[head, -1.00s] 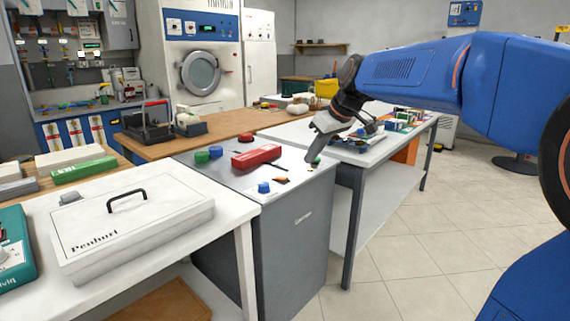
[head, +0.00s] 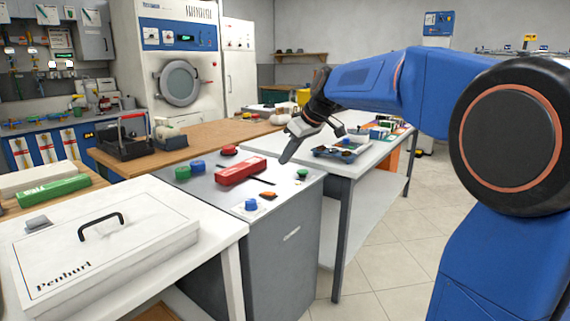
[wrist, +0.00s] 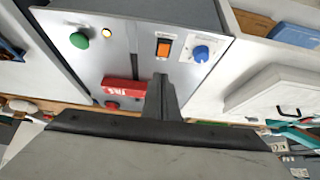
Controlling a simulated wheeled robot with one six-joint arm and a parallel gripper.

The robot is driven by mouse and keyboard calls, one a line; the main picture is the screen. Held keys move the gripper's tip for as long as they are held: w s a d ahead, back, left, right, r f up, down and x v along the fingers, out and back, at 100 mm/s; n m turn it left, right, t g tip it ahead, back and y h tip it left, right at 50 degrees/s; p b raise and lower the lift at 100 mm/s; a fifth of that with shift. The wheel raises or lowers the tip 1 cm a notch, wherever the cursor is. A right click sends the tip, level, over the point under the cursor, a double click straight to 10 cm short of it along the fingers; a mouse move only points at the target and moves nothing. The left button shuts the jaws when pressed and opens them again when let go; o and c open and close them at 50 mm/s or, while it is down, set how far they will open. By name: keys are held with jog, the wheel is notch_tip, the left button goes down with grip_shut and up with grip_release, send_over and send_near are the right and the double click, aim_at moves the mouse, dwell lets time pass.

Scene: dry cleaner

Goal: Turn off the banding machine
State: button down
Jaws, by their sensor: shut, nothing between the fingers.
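The banding machine appears to be the grey cabinet (head: 285,240) with a light control top. On it are a red block (head: 241,170), a green button (head: 302,174), an orange rocker switch (head: 268,195), a blue knob (head: 251,204) and a red button (head: 229,150). The wrist view shows the green button (wrist: 79,40), a glowing yellow lamp (wrist: 107,31), the orange switch (wrist: 163,48) and the blue knob (wrist: 201,53). My gripper (head: 287,157) is shut and empty, above the panel between the red block and the green button. In the wrist view its fingertips (wrist: 160,80) partly overlap the red block's right end.
A white table with a lidded white box (head: 105,245) stands at the left. Another white table (head: 345,170) with trays and small items stands at the right. A wooden table (head: 195,142) lies behind. Tiled floor (head: 395,235) is free at the right.

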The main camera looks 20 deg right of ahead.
send_over(273, 193)
jog(key=d, duration=0.1)
jog(key=f, duration=0.6)
jog(key=shift+s+f, duration=0.15)
jog(key=shift+s, duration=0.25)
notch_tip(273, 193, down, 3)
jog(key=shift+d+f, duration=0.1)
jog(key=shift+s+f, duration=0.15)
jog(key=shift+f, duration=0.45)
jog(key=shift+s+d+f, duration=0.15)
jog(key=shift+s+f, duration=0.05)
jog(key=shift+f, duration=0.25)
jog(key=shift+s+d+f, duration=0.15)
jog(key=shift+f, duration=0.25)
jog(key=shift+r, duration=0.15)
jog(key=shift+w, duration=0.1)
jog(key=shift+r, duration=0.8)
